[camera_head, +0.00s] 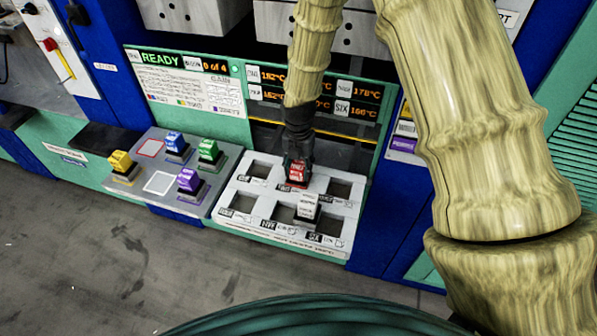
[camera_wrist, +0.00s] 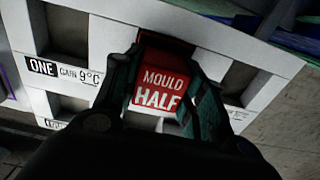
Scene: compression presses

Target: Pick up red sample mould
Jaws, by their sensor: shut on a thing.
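The red sample mould (camera_head: 297,173) stands at the top middle slot of the white six-slot tray (camera_head: 225,222) in the head view. In the wrist view the red mould (camera_wrist: 160,88) shows white lettering reading "MOULD HALF". My gripper (camera_wrist: 160,98) has a dark finger on each side of it and is shut on it. In the head view my gripper (camera_head: 297,160) comes down from above onto the mould. Whether the mould's base is clear of its slot is hidden.
Left, a grey tray (camera_head: 140,192) holds yellow (camera_head: 121,162), blue (camera_head: 174,142), green (camera_head: 209,151) and purple (camera_head: 188,180) moulds. A press panel (camera_head: 188,80) reading "READY" stands behind.

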